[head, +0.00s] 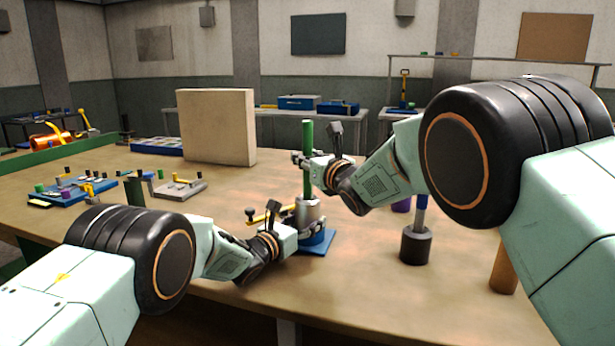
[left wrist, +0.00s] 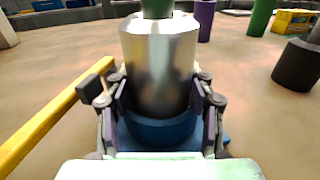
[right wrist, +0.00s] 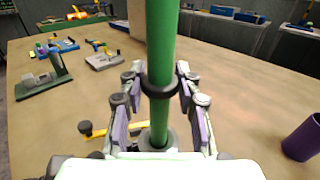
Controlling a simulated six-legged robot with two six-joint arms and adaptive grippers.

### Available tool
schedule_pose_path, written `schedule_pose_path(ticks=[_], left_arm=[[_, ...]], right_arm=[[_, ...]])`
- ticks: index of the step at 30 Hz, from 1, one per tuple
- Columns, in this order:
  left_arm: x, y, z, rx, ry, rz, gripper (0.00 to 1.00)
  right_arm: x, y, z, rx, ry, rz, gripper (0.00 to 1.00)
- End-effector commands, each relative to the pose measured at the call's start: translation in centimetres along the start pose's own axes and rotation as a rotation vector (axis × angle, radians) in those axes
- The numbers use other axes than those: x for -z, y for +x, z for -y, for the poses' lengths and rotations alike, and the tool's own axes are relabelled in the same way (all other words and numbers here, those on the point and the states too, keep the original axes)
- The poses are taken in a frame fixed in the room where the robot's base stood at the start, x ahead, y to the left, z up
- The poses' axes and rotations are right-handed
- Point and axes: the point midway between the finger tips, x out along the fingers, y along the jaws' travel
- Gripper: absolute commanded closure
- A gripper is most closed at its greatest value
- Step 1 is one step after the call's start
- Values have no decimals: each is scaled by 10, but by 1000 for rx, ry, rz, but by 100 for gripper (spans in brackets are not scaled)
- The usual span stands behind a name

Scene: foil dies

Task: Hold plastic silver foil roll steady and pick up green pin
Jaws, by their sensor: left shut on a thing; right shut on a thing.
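The silver foil roll (head: 307,213) stands upright on a blue base (head: 318,243) near the middle of the table. It also fills the centre of the left wrist view (left wrist: 160,65). My left gripper (head: 288,228) is shut on the roll from the left, low on its body, just above the blue base. The green pin (head: 307,150) stands upright at the top of the roll. In the right wrist view the pin (right wrist: 162,50) has a black ring around it. My right gripper (head: 317,168) is shut on the pin above the roll. The pin's lower end is at the roll's top.
A yellow bar (left wrist: 45,120) lies beside the roll, near my left gripper. A black cylinder with a blue pin (head: 416,247), a purple cylinder (right wrist: 303,138) and a brown cylinder (head: 503,268) stand to the right. A beige block (head: 217,127) stands behind. The front table is mostly clear.

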Motion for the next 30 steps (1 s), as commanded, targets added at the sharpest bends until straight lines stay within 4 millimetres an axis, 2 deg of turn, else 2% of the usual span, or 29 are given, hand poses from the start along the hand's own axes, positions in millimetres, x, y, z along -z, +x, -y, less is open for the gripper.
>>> schedule_pose_path(ticks=[4, 11, 12, 21, 30], left_arm=[[0, 0, 0, 0, 0, 0, 85], [0, 0, 0, 0, 0, 0, 85], [0, 0, 0, 0, 0, 0, 45], [0, 0, 0, 0, 0, 0, 19], [0, 0, -1, -2, -1, 0, 19]], right_arm=[[-10, 0, 0, -1, 0, 1, 100], [-10, 0, 0, -1, 0, 1, 100], [-10, 0, 0, 0, 0, 1, 100], [-10, 0, 0, 0, 0, 1, 100], [-10, 0, 0, 0, 0, 1, 100]])
